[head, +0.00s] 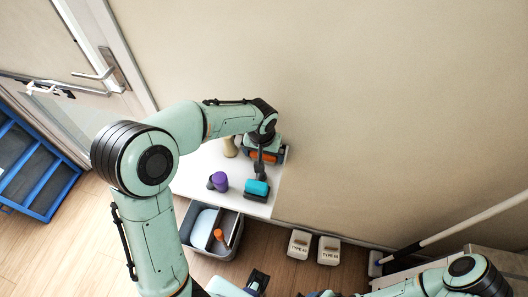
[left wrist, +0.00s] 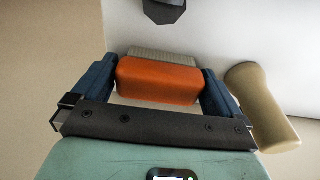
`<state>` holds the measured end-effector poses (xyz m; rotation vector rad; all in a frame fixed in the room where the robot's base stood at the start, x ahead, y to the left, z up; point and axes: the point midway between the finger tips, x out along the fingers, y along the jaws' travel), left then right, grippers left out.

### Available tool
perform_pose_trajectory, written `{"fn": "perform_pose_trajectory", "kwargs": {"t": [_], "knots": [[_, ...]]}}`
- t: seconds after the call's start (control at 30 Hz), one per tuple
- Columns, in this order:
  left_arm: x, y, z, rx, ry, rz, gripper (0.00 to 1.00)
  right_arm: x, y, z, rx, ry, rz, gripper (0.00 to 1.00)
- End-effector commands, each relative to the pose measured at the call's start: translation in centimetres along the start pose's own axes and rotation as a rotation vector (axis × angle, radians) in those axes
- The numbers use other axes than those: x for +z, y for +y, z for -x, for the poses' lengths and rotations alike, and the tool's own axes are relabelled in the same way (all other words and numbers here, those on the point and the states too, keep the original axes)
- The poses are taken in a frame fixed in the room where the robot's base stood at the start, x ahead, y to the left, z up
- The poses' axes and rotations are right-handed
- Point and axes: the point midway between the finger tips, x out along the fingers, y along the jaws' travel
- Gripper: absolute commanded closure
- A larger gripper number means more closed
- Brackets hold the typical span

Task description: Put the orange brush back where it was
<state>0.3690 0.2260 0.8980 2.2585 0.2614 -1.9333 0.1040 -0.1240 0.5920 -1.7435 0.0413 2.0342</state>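The orange brush (left wrist: 158,80) has an orange block body and pale grey bristles on its far side. My left gripper (left wrist: 160,85) has one dark blue finger against each end of it. In the head view, the left gripper (head: 266,153) is at the back right corner of the white table (head: 258,207), by the wall, with a strip of the orange brush (head: 264,157) showing. Whether the brush touches the tabletop is unclear. My right arm crosses the bottom right of the head view. Its gripper is not clear at the bottom edge.
A teal brush (head: 257,187) with a dark handle and a purple item (head: 219,181) stand on the table. A beige item (head: 230,147) is beside the left gripper. A grey bin (head: 207,249) and white containers (head: 299,244) sit below. A blue rack (head: 35,170) stands left.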

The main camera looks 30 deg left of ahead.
Motion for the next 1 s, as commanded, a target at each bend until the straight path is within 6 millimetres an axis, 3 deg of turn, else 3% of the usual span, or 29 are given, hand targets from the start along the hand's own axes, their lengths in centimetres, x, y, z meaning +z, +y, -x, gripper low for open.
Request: {"fn": "perform_pose_trajectory", "kwargs": {"t": [0.17,0.5,0.7,1.0], "knots": [[-0.2,0.0,1.2,0.001,0.004,0.000,0.00,-0.1,-0.2,0.4,-0.001,0.002,0.001,0.35],[-0.2,0.1,8.4,0.002,0.006,0.000,0.00,-0.3,-0.5,1.1,-0.002,0.006,0.002,0.35],[-0.1,0.0,11.4,0.001,0.003,0.000,0.00,-0.4,-0.7,1.5,-0.003,0.008,0.003,0.35],[-0.1,0.0,12.4,0.001,0.000,0.000,0.00,-0.4,-0.7,1.6,-0.003,0.008,0.003,0.35]]}}
